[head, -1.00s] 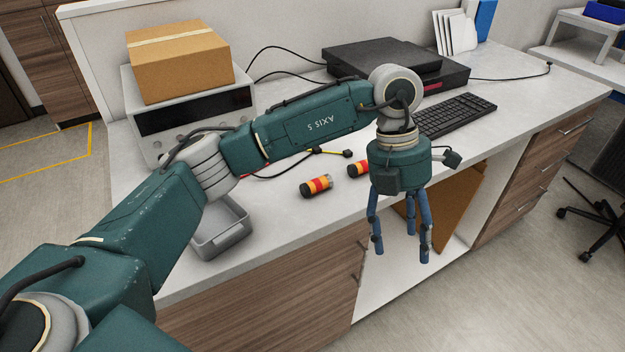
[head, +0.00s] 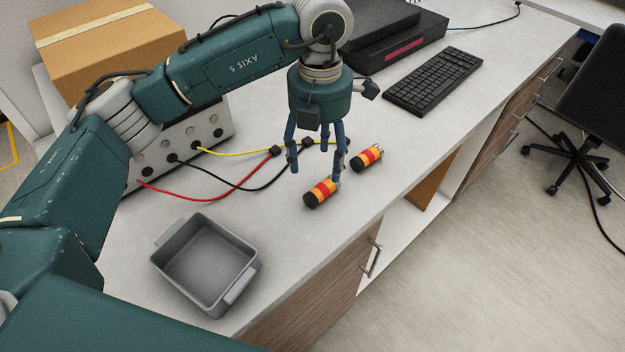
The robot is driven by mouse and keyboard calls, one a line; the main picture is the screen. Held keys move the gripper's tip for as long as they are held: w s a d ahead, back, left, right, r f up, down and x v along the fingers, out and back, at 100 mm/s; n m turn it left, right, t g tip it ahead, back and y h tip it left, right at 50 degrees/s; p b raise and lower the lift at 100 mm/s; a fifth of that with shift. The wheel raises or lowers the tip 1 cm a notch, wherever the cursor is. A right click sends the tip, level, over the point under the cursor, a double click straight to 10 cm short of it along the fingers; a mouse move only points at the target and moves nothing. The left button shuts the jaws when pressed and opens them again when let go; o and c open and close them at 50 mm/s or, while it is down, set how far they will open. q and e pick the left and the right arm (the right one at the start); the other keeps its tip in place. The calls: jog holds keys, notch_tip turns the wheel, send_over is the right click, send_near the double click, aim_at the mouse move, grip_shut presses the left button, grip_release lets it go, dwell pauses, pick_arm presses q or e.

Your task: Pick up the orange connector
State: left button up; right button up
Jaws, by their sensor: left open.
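Two short cylinders with black ends and red and orange-yellow bands lie on the white worktop; these are the connectors. The nearer connector (head: 318,194) lies on its side right below my left gripper. The farther connector (head: 366,159) lies to its right and a little farther back. My left gripper (head: 315,172) points down with its blue fingers spread, open and empty. Its right finger overlaps the far end of the nearer connector; I cannot tell whether it touches. My right gripper is not in view.
A grey open bin (head: 208,262) stands empty at the front left. Yellow, red and black cables (head: 236,187) run from the instrument (head: 208,130) towards the gripper. A keyboard (head: 432,80) and black boxes (head: 398,42) lie behind. The worktop's front edge is close to the connectors.

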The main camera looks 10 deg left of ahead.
aim_at(319, 183)
pick_arm(q)
jog(key=f, duration=0.3)
jog(key=shift+s+d+p, duration=0.3)
jog(key=shift+d+p, duration=0.1)
jog(key=shift+w+a+f, duration=0.1)
jog(key=shift+a+f, duration=0.05)
jog(key=shift+f, duration=0.1)
jog(key=f+p, duration=0.1)
jog(key=f, duration=0.1)
jog(key=f+p, duration=0.2)
jog(key=shift+w+a+f, duration=0.1)
jog(key=shift+w+f, duration=0.1)
jog(key=shift+f, duration=0.3)
jog(key=shift+w, duration=0.1)
jog(key=c, duration=1)
jog(key=shift+c, duration=1.3)
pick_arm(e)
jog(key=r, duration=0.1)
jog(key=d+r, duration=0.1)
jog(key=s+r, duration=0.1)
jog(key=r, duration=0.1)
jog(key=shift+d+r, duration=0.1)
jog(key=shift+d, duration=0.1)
